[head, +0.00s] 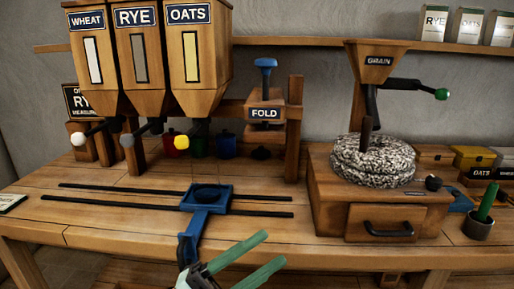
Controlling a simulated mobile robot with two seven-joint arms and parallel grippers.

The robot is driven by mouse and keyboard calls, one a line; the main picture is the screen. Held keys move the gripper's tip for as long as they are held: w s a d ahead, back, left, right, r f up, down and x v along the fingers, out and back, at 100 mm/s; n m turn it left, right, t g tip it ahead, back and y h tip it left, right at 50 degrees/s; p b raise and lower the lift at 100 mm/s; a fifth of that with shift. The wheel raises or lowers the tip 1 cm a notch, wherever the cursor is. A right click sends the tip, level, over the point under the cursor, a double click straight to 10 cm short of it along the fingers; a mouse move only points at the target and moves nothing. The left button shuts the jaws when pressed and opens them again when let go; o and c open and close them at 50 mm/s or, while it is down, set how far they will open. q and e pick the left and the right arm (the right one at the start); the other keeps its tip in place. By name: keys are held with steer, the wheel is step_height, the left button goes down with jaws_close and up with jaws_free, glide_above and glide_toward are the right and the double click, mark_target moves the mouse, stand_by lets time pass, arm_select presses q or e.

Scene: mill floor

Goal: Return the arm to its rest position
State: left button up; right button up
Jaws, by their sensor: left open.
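My left gripper (275,247) is at the bottom centre of the head view, in front of the workbench's front edge. Its two green fingers are spread apart, point up and to the right, and have nothing between them. A blue sliding carriage (222,200) with a round recess sits across two dark rails (120,204) on the bench. A blue part reaches from the carriage down towards the gripper; I cannot tell whether they touch. My right gripper is not in view.
Wheat, rye and oats hoppers (135,50) stand at the back left. A fold press (264,112) is behind the rails. A grain mill (372,195) with a stone and drawer is on the right. A small pot (477,229) holds a green-handled tool. The bench front (330,250) is clear.

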arm_select(q)
steer(key=w+a+f+n+t+y, duration=0.2)
steer(key=a+f+n+t+y, duration=0.3)
steer(key=f+n+y, duration=0.35)
steer(key=w+a+f+n+t+y, duration=0.2)
steer(key=a+f+n+t+y, duration=0.35)
steer(key=f+n, duration=0.5)
steer(key=s+a+f+n+g+y, duration=0.25)
steer(key=s+f+g, duration=0.25)
steer(key=s+f, duration=0.4)
steer(key=s+a+f+n+g+y, duration=0.25)
steer(key=s+f+n+g, duration=0.35)
steer(key=f, duration=0.5)
step_height(320, 180, up, 14)
steer(key=s+a+m+t+y+p, duration=0.1)
steer(key=m+t+p, duration=0.1)
steer(key=p, duration=1.6)
steer(key=shift+a+f, duration=0.2)
steer(key=shift+a, duration=0.1)
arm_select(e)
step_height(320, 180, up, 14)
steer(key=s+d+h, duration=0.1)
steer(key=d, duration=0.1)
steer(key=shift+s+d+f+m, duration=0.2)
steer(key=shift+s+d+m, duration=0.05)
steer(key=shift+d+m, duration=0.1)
arm_select(q)
steer(key=shift+s, duration=0.1)
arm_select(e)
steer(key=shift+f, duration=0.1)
